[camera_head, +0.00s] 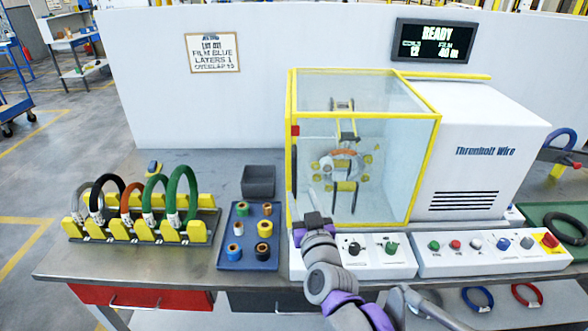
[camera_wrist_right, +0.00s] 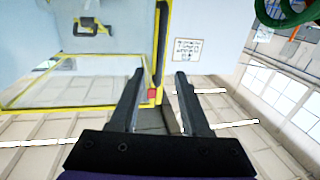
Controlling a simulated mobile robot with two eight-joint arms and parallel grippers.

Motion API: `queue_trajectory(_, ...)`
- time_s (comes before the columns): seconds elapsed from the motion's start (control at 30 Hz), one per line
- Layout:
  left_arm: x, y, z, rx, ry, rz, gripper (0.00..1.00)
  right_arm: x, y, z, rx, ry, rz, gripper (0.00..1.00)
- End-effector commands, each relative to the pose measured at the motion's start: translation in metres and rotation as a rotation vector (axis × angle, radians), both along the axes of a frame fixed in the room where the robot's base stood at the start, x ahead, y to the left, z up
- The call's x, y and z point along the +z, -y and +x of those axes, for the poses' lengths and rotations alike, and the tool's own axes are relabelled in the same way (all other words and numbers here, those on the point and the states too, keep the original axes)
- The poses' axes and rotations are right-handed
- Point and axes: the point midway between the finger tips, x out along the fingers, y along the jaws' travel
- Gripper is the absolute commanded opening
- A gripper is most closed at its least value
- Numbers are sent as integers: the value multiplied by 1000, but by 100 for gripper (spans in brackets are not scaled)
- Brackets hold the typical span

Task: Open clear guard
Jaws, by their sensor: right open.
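The clear guard (camera_head: 375,165) is a see-through box with yellow edges. It appears closed over the wrapping machine's ring and rollers, where an orange coil (camera_head: 343,153) shows. A small red block (camera_head: 295,131) sits on its left front yellow edge. My right gripper (camera_head: 320,195) is in front of the guard's lower left part, below the red block. In the right wrist view the open fingers (camera_wrist_right: 160,73) are apart, with the yellow guard edge (camera_wrist_right: 163,45) and the red block (camera_wrist_right: 152,94) seen between them. I see no contact. My left gripper is not in view.
A rack of coils (camera_head: 140,225), a blue tray of film rolls (camera_head: 248,258) and a grey bin (camera_head: 258,181) stand left of the guard. Control panels (camera_head: 490,255) line the table's front right. The white machine housing (camera_head: 475,140) stands right. A wall screen (camera_head: 433,41) reads READY.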

Motion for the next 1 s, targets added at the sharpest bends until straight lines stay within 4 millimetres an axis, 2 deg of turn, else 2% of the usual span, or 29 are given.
queue_trajectory(0.3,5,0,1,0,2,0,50,1,-10,55,-1,-1,-1,47)
queue_trajectory(0.5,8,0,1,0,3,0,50,1,-16,85,0,-1,0,47)
queue_trajectory(0.7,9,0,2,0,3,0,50,1,-19,98,1,-2,0,47)
queue_trajectory(0.97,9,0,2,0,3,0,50,0,-19,99,1,-2,0,47)
queue_trajectory(1.0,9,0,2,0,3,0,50,0,-19,99,1,-2,0,44)
